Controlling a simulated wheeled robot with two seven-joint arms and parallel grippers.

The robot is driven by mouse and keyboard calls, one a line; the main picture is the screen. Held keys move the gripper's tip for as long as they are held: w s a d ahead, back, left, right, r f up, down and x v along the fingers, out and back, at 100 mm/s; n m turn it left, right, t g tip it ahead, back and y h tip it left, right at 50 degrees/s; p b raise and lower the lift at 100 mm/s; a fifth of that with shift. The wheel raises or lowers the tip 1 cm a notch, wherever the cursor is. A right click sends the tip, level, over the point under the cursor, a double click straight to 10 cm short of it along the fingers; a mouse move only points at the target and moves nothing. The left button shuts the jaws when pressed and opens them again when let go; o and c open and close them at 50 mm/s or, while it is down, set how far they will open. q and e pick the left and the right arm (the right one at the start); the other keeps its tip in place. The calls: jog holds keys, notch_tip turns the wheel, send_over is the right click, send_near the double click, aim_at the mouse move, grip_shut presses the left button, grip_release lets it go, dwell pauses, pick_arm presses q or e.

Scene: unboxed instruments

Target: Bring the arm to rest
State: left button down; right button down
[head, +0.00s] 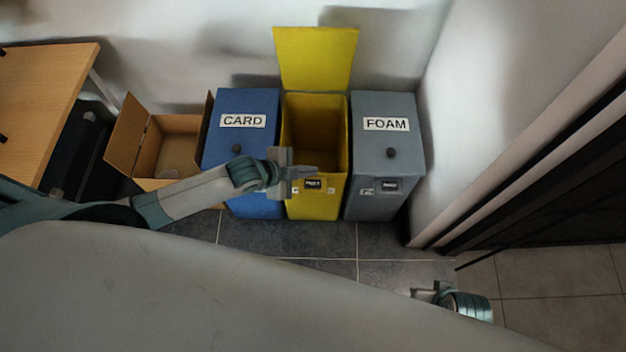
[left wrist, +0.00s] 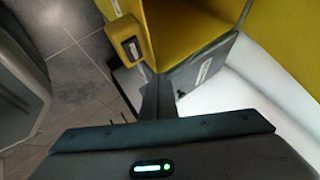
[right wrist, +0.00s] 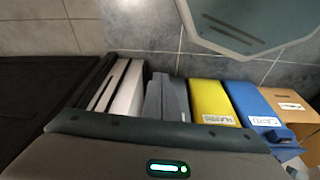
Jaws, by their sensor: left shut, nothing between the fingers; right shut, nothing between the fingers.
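My left arm reaches in from the left in the head view. Its gripper (head: 312,171) is shut and empty, over the front of the open yellow bin (head: 317,202). In the left wrist view the yellow bin (left wrist: 190,30) is close beyond the shut fingers (left wrist: 157,98). My right gripper (head: 418,292) shows only in part at the bottom right of the head view, low over the floor and apart from the bins.
A blue CARD bin (head: 243,105) and a grey FOAM bin (head: 385,105) flank the yellow bin, lids closed. The yellow lid (head: 316,58) stands upright. An open cardboard box (head: 127,133) and wooden table (head: 40,85) are at left. Tiled floor (head: 390,272) is clear before the bins.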

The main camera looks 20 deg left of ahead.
dwell(0.3)
